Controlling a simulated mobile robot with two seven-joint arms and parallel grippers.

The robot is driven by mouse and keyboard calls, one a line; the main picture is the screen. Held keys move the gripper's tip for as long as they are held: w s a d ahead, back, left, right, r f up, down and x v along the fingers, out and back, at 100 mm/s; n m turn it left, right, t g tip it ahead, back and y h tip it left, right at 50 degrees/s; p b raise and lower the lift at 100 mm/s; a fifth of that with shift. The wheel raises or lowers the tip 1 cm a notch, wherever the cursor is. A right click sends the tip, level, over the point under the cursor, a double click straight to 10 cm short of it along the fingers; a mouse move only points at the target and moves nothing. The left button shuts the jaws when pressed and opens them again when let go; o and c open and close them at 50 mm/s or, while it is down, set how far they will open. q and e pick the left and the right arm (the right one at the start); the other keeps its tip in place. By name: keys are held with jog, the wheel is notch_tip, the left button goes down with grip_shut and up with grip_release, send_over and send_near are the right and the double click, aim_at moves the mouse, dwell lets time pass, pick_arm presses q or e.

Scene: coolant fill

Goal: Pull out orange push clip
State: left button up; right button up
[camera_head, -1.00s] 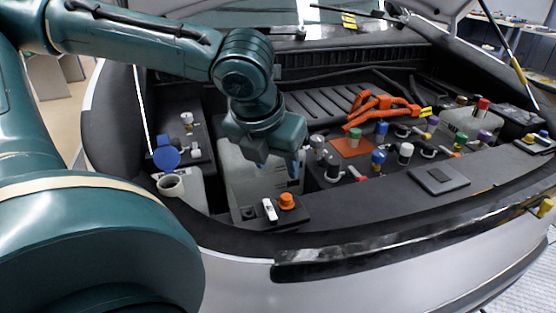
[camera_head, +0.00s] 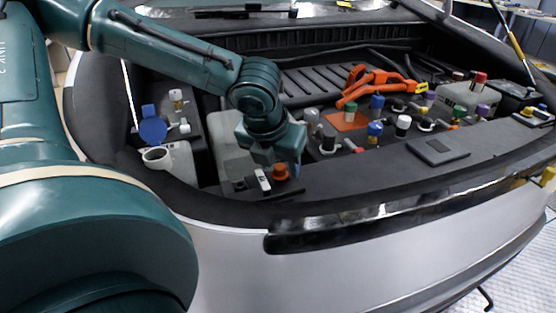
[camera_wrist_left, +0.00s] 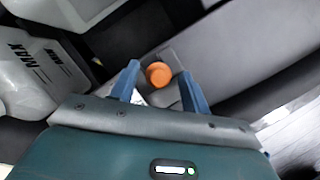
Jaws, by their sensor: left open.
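The orange push clip (camera_head: 280,171) stands on a small dark plate at the front of the engine bay, in the middle of the head view. Its round orange top also shows in the left wrist view (camera_wrist_left: 158,74). My left gripper (camera_head: 279,160) is over the clip, pointing down. In the left wrist view its two blue fingers are apart, one on each side of the orange top, with gaps visible. I cannot tell how far the tips are above the plate. My right gripper is not in view.
A white clip (camera_head: 262,180) stands just left of the orange clip. A reservoir with an open blue cap (camera_head: 152,130) is farther left. Several coloured caps and an orange cable (camera_head: 372,82) lie to the right. The front bumper edge (camera_head: 340,230) runs close in front.

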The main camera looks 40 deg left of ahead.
aim_at(279, 167)
pick_arm(q)
jog(key=shift+c, duration=0.5)
jog(key=c, duration=0.7)
jog(key=shift+o, duration=1.3)
jog(key=shift+c, duration=0.9)
jog(key=shift+r+p, duration=0.3)
jog(key=shift+p, duration=0.2)
jog(key=shift+r, duration=0.1)
jog(key=shift+r+p, duration=2.05)
jog(key=shift+p, duration=0.8)
jog(key=shift+f, duration=0.1)
